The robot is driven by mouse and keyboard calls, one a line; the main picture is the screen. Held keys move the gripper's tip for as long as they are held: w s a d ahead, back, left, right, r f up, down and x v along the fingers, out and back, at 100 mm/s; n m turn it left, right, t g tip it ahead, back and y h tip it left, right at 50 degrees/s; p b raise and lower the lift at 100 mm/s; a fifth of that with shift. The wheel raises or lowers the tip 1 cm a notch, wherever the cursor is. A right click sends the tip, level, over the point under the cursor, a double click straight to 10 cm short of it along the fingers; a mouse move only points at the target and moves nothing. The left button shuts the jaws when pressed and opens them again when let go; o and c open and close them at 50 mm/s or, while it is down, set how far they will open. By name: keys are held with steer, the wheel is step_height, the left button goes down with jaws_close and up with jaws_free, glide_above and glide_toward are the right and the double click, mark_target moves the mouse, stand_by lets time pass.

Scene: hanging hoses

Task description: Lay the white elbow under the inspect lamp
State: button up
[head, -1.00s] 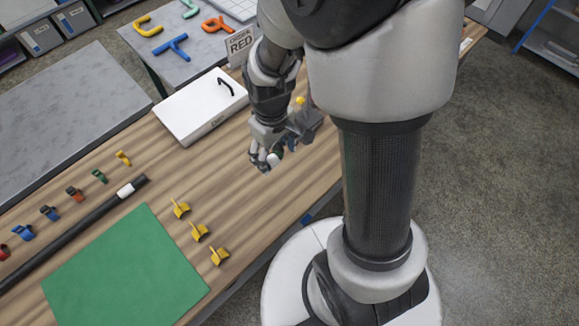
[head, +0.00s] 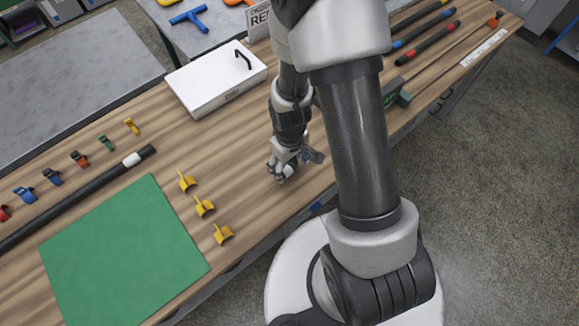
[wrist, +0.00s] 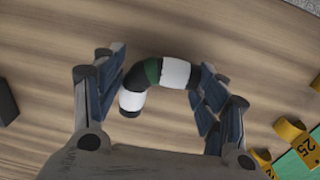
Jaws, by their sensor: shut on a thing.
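My gripper (head: 281,174) is over the wooden bench, to the right of the yellow clips. In the wrist view my gripper (wrist: 163,80) is shut on a curved elbow (wrist: 176,73), which has white sleeves, dark sections and a green band. The elbow lies between the two blue-padded fingers, its bend to the left and one white end turned toward the palm. In the head view my fingers mostly hide it. I cannot make out the inspect lamp for sure; my arm covers part of the bench.
A green mat (head: 125,250) lies at the front left, with several yellow clips (head: 204,206) beside it. A black hose (head: 80,195) and several coloured clips (head: 79,159) lie behind the mat. A white lidded box (head: 214,80) stands at the back. Bare wood surrounds my gripper.

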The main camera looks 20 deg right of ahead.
steer(key=shift+f, duration=0.95)
steer(key=shift+r, duration=0.1)
steer(key=o, duration=1.1)
steer(key=shift+c, duration=0.2)
